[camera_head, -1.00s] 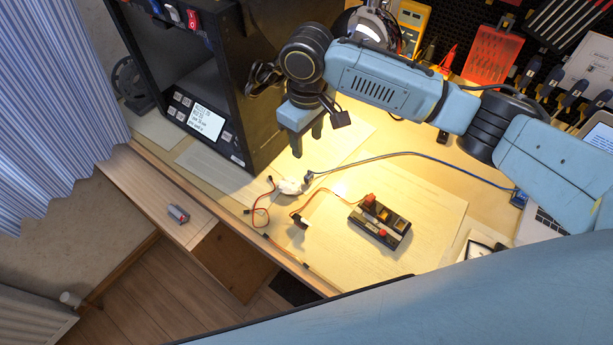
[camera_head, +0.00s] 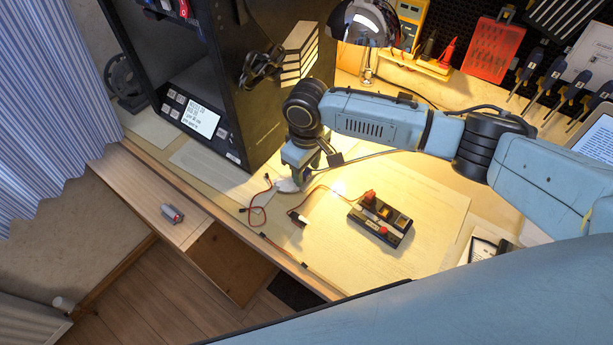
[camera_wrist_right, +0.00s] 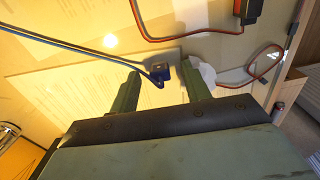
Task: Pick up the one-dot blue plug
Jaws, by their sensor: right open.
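The blue plug (camera_wrist_right: 158,72) lies at the end of a blue cable in the right wrist view. I cannot make out its dot marking. My right gripper (camera_wrist_right: 163,72) is open, with one finger on each side of the plug in that picture; I see no contact. In the head view, my right gripper (camera_head: 304,172) is low over the table and hides the plug. A white part (camera_head: 288,185) with thin wires lies just left of the gripper; it also shows behind the right-hand finger in the wrist view (camera_wrist_right: 207,74). My left gripper is not in view.
A black block with red plugs (camera_head: 380,219) sits on the wooden table (camera_head: 440,190) to the right. A black cabinet with a small display (camera_head: 203,119) stands at left. A small battery-like item (camera_head: 172,214) lies on the front ledge. A chrome lamp (camera_head: 366,22) stands behind.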

